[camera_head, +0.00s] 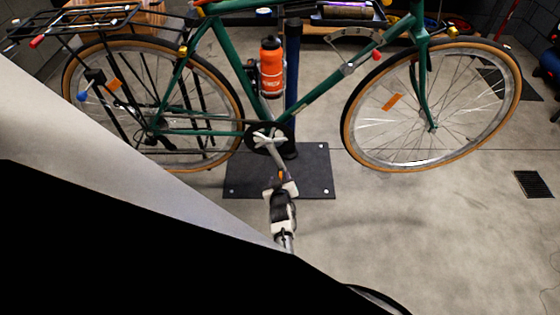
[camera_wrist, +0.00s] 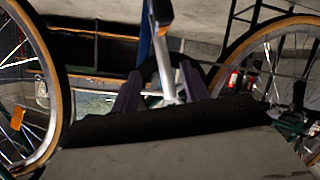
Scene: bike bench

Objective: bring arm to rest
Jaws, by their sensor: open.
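My gripper (camera_head: 282,187) is in front of the bike's lower middle, close to the near crank arm (camera_head: 269,146) and its pedal end. In the wrist view its two dark fingers (camera_wrist: 160,85) stand apart, with a pale bar, seemingly the crank, showing between them. I cannot tell whether they touch it. Nothing is seen held. My arm's forward part reaches up from below in the head view. The green bike (camera_head: 305,107) stands upright across the view.
The bike's rear wheel (camera_head: 237,97) is at left and its front wheel (camera_head: 344,130) at right. An orange bottle (camera_head: 271,66) sits on the frame. A dark base plate (camera_head: 316,183) lies under the blue stand post (camera_head: 292,85). The floor (camera_head: 450,235) at lower right is clear.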

